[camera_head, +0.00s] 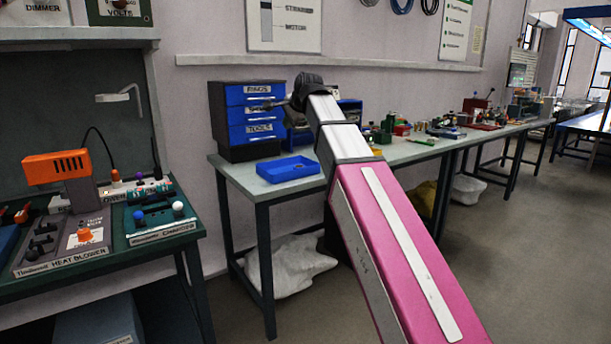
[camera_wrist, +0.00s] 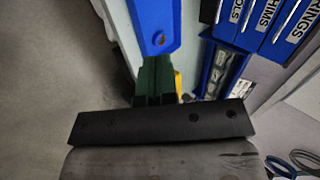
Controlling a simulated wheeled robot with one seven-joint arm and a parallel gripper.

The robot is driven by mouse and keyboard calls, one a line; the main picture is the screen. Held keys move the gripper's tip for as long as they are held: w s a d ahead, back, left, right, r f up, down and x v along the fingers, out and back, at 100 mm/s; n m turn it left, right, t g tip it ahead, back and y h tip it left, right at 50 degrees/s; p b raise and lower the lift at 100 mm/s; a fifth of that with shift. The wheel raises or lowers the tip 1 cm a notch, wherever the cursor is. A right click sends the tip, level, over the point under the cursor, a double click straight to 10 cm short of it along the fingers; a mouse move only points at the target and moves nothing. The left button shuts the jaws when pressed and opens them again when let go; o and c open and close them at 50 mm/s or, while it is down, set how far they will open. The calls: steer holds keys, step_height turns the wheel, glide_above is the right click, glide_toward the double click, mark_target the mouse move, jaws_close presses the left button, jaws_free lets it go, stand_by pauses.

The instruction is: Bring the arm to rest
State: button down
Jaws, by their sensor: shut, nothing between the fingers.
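My arm reaches away from me over the workbench (camera_head: 404,153) at the back wall. In the head view its dark end is in front of the blue drawer cabinet (camera_head: 251,92), and the fingers are hard to make out. In the wrist view my gripper (camera_wrist: 156,65) shows as dark green fingers beyond a black bar. The fingers are together with nothing between them. The same tray (camera_head: 288,169) rests near the bench's front left corner.
Blue bins (camera_head: 350,107) stand beside the cabinet. Small parts and tools fill the bench's right side. A separate left bench (camera_head: 150,246) carries an orange heat blower (camera_head: 57,166). White sacks (camera_head: 288,265) lie under the bench. The floor at right is clear.

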steer(key=s+d+f+n+g+h, duration=0.15)
steer(key=d+f, duration=0.25)
steer(key=f, duration=0.7)
steer(key=s+d+f+n+g+h, duration=0.15)
steer(key=d+f, duration=0.35)
steer(key=f, duration=0.5)
steer(key=s+d+f+n, duration=0.2)
steer(key=d+f, duration=0.2)
steer(key=f, duration=0.7)
steer(key=s+d+f+n+g, duration=0.1)
steer(key=s+d+f+n, duration=0.1)
steer(key=s+f, duration=0.4)
steer(key=s+d+f+n+g+h, duration=0.1)
steer(key=s+d+f+g, duration=0.1)
steer(key=s+d+f, duration=0.3)
steer(key=s+d+f+n+g, duration=0.1)
steer(key=s+d+f, duration=0.3)
steer(key=f, duration=0.8)
steer(key=s+n, duration=0.1)
steer(key=s, duration=0.1)
steer(key=shift+s+d+f+n+h, duration=0.2)
steer(key=shift+s+d+n+h, duration=0.1)
steer(key=shift+s+h, duration=0.1)
